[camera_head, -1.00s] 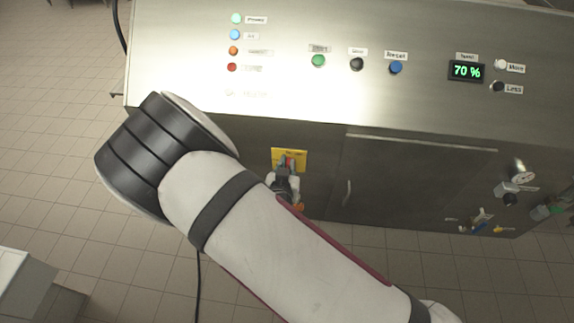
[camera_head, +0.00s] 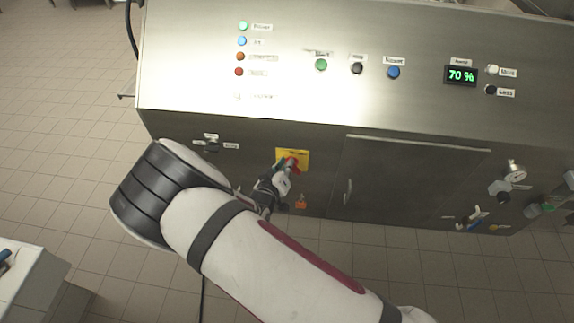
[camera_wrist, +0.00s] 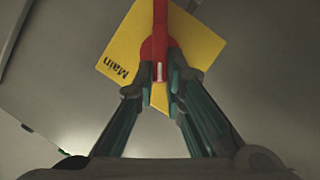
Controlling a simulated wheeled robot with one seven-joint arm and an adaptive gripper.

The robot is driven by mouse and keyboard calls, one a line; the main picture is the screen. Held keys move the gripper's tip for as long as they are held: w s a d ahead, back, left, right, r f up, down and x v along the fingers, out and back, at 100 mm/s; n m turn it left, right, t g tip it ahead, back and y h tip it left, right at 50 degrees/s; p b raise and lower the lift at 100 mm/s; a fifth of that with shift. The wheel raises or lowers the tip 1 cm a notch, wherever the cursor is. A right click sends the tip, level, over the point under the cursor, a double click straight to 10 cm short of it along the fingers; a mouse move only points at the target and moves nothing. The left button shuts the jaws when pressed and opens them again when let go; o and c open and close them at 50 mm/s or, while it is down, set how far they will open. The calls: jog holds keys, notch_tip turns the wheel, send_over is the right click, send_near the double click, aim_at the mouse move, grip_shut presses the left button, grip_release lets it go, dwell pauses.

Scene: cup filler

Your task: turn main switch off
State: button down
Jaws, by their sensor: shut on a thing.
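The main switch is a red rotary handle (camera_wrist: 160,45) on a yellow plate marked "Main" (camera_wrist: 122,45). In the head view the yellow plate (camera_head: 303,155) sits on the cabinet's front face, with the red handle (camera_head: 293,163) partly hidden by my gripper. My gripper (camera_wrist: 159,85) is shut on the red handle, one finger on each side of it. In the wrist view the handle points up in the picture, and the plate looks tilted. In the head view my gripper (camera_head: 283,172) reaches the switch from the lower left.
The sloped panel above carries lamps, buttons and a display (camera_head: 461,75) reading 70 %. The green power lamp (camera_head: 243,25) is lit. A cabinet door with a handle (camera_head: 347,192) is right of the switch. A gauge (camera_head: 515,172) and valves are farther right.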

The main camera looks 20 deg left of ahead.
jog(key=n+t+h+b, duration=0.1)
jog(key=n, duration=0.2)
jog(key=a+f+n+t+h+b, duration=0.1)
jog(key=n+b, duration=0.1)
jog(key=n, duration=0.1)
jog(key=f+n+t+b, duration=0.1)
jog(key=n, duration=0.1)
jog(key=shift+s+a+f+n+t+h, duration=0.1)
jog(key=shift+s+a+n+t+h, duration=0.05)
jog(key=shift+n+t+h, duration=0.2)
dwell(0.4)
jog(key=c, duration=1.7)
grip_release()
jog(key=shift+o, duration=0.2)
jog(key=shift+s, duration=0.1)
jog(key=s+a, duration=0.1)
jog(key=s, duration=1)
jog(key=shift+s+a, duration=0.35)
jog(key=shift+a, duration=0.05)
